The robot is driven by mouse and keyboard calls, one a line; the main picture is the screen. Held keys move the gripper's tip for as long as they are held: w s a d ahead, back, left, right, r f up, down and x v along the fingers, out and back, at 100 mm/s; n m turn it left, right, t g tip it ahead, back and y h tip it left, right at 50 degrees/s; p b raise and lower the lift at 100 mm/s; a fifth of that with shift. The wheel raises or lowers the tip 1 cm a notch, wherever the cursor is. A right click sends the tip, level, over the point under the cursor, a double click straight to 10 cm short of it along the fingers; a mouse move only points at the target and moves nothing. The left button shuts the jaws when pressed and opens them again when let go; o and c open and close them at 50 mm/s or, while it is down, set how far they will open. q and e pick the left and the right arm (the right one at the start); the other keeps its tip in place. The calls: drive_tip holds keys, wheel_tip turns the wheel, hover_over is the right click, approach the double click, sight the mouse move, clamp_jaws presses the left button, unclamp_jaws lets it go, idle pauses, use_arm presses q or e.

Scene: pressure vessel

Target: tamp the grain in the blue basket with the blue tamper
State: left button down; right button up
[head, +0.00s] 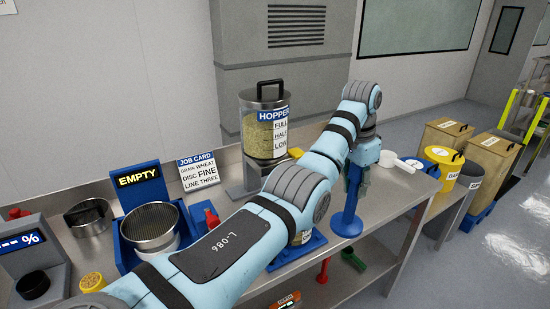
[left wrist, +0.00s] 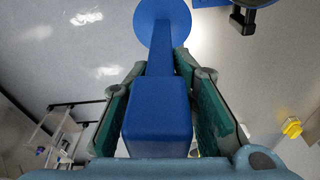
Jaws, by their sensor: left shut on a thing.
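My left gripper (head: 358,178) is shut on the blue tamper (head: 351,198), near the bench's right end. In the left wrist view the tamper's square blue handle (left wrist: 158,115) sits between the green finger pads, and its round disc (left wrist: 162,22) points away from me. In the head view the disc is at the bottom; whether it touches the bench I cannot tell. A container (head: 300,238) on a blue tray is mostly hidden behind my left arm. I cannot make out the blue basket or its grain for certain. My right gripper is out of view.
A grain hopper (head: 265,130) stands behind my arm. Left are a mesh sieve (head: 150,222) in a blue stand, an EMPTY display (head: 138,178), and a job card (head: 198,170). A white scoop (head: 390,159) and yellow bucket (head: 443,162) are right. A red item (head: 323,270) is below.

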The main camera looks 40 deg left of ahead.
use_arm(q)
drive_tip(key=s+a+n+y+p, duration=0.1)
drive_tip(key=a+n+p, duration=0.5)
drive_tip(key=a, duration=1.2)
wheel_tip(320, 180, down, 9)
drive_tip(key=n+b, duration=0.2)
drive_tip(key=b, duration=0.1)
drive_tip(key=shift+d, duration=0.3)
drive_tip(key=shift+s, duration=0.1)
